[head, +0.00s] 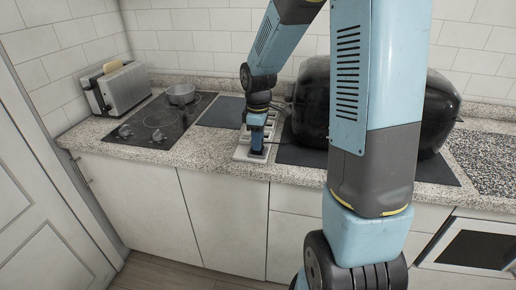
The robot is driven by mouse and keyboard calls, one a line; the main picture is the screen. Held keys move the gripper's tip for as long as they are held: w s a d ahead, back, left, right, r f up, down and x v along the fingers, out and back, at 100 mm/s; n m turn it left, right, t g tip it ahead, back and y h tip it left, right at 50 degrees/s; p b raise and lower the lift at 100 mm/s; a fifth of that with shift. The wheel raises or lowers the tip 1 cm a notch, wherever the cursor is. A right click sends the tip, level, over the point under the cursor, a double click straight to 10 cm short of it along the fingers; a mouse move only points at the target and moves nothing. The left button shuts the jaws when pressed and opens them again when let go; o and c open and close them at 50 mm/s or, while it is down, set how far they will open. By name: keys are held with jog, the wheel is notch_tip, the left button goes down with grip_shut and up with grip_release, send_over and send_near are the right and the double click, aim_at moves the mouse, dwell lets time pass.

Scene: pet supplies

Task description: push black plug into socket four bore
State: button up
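My gripper (257,150) points down over a pale board (241,154) on the worktop, at its near end. The board carries a row of sockets (270,117), small and partly hidden by my arm. I cannot tell which of them is socket four. The black plug is not clearly visible; a dark shape at my fingertips blends with the gripper. A thin dark cable (278,143) runs from near the fingertips to the right. The fingers are too small and dark to show whether they are open or shut.
A large glossy black rounded object (311,100) stands on a dark mat (297,156) right of the board, partly behind my arm. Left are another dark mat (217,113), a hob (150,123) with a pot (181,94), and a toaster (122,90). The speckled worktop (206,162) has a front edge close by.

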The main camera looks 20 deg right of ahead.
grip_shut()
jog(key=shift+r, duration=0.1)
